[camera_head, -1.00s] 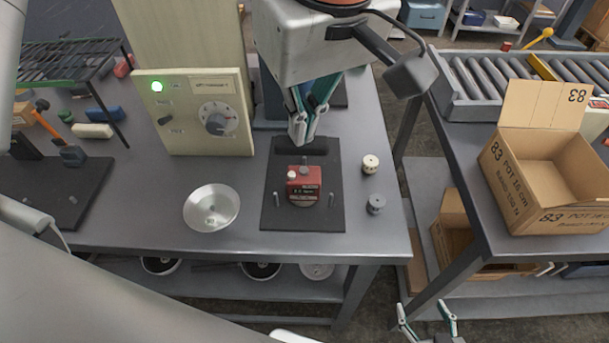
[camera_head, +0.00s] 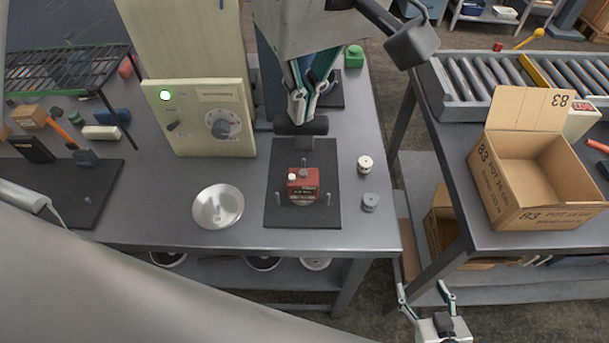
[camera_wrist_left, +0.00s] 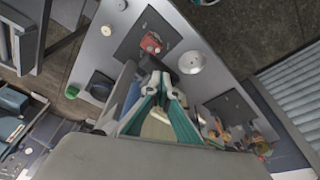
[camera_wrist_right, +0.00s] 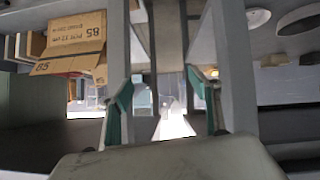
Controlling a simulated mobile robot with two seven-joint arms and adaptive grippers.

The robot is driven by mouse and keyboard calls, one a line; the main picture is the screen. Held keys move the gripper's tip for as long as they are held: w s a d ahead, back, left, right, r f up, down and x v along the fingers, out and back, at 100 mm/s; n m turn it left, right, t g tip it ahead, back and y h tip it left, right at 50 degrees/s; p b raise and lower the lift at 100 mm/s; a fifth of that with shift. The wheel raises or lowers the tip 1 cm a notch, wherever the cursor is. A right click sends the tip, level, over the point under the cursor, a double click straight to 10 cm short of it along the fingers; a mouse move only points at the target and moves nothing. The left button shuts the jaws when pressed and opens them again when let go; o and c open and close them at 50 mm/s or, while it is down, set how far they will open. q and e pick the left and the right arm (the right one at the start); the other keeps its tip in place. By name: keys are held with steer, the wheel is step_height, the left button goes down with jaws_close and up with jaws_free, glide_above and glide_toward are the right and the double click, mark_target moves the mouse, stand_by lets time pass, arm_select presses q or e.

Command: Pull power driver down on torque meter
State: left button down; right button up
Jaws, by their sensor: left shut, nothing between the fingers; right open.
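The red torque meter (camera_head: 303,185) sits on a black mat (camera_head: 272,212) on the grey bench. It also shows in the left wrist view (camera_wrist_left: 150,43). A dark horizontal cylinder (camera_head: 316,126), perhaps part of the power driver, is just behind the meter; the rest is hidden by my left arm. My left gripper (camera_head: 300,116) is shut and empty, its fingertips overlapping the cylinder in the picture; I cannot tell whether they touch. My right gripper (camera_head: 426,290) is open and empty, low beside the bench. Its fingers also show in the right wrist view (camera_wrist_right: 160,95).
A control box (camera_head: 205,142) with a lit green lamp and dial stands left of the mat. A metal bowl (camera_head: 218,206) is in front of it. Two small knobs (camera_head: 365,165) (camera_head: 370,202) stand right of the mat. An open carton (camera_head: 535,165) is on the right table.

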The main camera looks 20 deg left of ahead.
arm_select(q)
steer(key=shift+r+p, duration=0.4)
steer(key=shift+r, duration=0.25)
steer(key=shift+r+p, duration=0.45)
steer(key=shift+r, duration=2.15)
step_height(320, 180, up, 4)
steer(key=shift+r, duration=0.1)
arm_select(e)
steer(key=shift+s+d+f+g+h, duration=0.15)
steer(key=shift+s+d+f, duration=0.2)
steer(key=shift+d, duration=0.2)
steer(key=shift+s+d+f+g+h, duration=0.15)
steer(key=shift+s+d+f, duration=0.15)
steer(key=shift+d, duration=0.2)
steer(key=shift+a, duration=0.2)
arm_select(q)
steer(key=shift+s, duration=0.15)
arm_select(e)
steer(key=shift+s, duration=0.1)
